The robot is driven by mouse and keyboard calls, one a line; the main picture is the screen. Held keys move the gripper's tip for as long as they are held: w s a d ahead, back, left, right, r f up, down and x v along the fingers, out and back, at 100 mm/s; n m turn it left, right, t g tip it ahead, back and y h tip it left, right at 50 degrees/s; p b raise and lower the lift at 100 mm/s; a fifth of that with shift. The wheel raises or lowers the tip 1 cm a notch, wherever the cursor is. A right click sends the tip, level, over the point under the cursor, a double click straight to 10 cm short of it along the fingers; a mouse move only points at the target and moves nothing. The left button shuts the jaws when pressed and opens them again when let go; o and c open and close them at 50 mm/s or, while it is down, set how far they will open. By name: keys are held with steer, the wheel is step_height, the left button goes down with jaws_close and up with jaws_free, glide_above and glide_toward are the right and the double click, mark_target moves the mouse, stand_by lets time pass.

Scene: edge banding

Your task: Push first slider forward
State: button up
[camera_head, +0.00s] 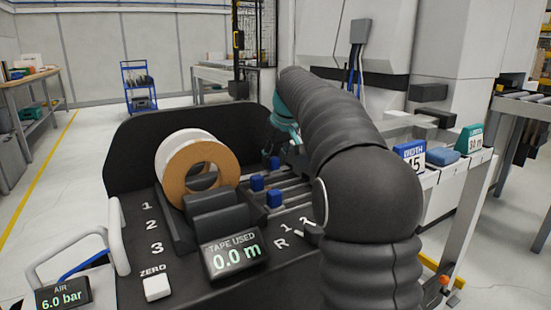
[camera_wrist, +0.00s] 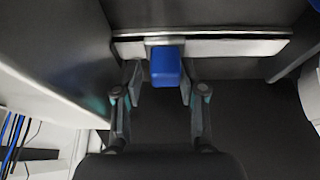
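Three blue slider knobs show on the dark machine in the head view: a far one (camera_head: 275,163), a middle one (camera_head: 257,183) and a near one (camera_head: 274,198). My gripper (camera_head: 287,148) is beside the far knob, partly hidden behind my arm. In the wrist view, a blue knob (camera_wrist: 166,66) on a pale rail (camera_wrist: 235,48) lies between the tips of my gripper (camera_wrist: 160,80). The fingers are spread, with a narrow gap on each side of the knob. Whether anything touches it is hard to tell.
A tape roll (camera_head: 192,172) stands left of the sliders. A display (camera_head: 235,252) reads 0.0 m at the machine's front, beside a white ZERO button (camera_head: 157,287). A blue 45 sign (camera_head: 411,157) stands to the right. A pale panel (camera_wrist: 50,90) runs close along the left of my gripper.

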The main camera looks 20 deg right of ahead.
steer(key=v, duration=1.2)
steer(key=shift+w, duration=0.1)
stand_by(0.4)
